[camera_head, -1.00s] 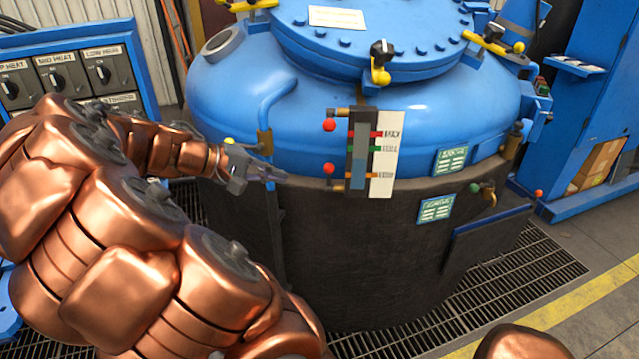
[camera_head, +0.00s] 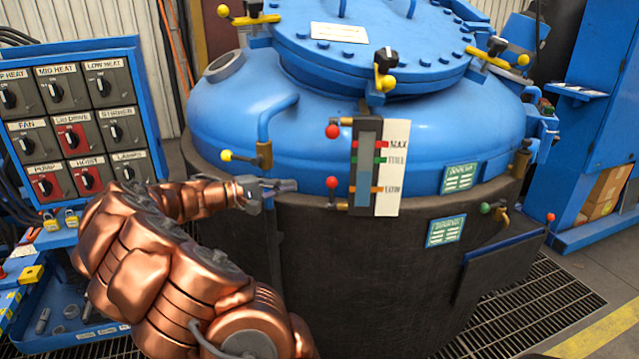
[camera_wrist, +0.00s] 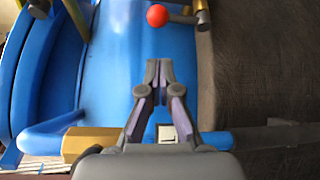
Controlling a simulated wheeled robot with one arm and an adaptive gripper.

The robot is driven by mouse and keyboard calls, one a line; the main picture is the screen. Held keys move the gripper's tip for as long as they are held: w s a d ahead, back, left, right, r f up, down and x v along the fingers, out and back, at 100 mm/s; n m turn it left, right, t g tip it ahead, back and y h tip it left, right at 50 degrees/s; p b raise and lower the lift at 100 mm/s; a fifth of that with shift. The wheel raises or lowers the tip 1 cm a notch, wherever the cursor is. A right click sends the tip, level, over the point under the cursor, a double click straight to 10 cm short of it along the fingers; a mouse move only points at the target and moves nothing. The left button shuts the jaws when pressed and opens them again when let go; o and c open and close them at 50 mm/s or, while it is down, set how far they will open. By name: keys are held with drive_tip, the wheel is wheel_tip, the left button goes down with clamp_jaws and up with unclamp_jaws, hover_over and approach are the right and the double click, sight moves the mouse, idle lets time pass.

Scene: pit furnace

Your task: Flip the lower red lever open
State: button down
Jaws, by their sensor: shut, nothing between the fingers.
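The lower red lever has a red ball knob (camera_head: 332,182) on a short stem above a brass fitting, at the bottom left of the level gauge (camera_head: 366,170). The stem stands about upright. In the wrist view the red knob (camera_wrist: 157,15) is at the top, beyond the fingertips. My gripper (camera_head: 292,186) is just left of the knob, at about its height, with a gap between. It is shut and empty, its fingertips (camera_wrist: 158,66) close together in the wrist view. The upper red knob (camera_head: 332,131) sits higher on the gauge.
A yellow-knobbed valve (camera_head: 227,156) and a blue pipe (camera_head: 275,118) are on the tank left of the gauge, close above my gripper. The blue tank (camera_head: 440,130) bulges behind. A switch panel (camera_head: 75,120) stands at the left. Floor grating (camera_head: 530,310) lies at the lower right.

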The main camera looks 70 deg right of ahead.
sight(332, 194)
drive_tip(key=x, duration=1)
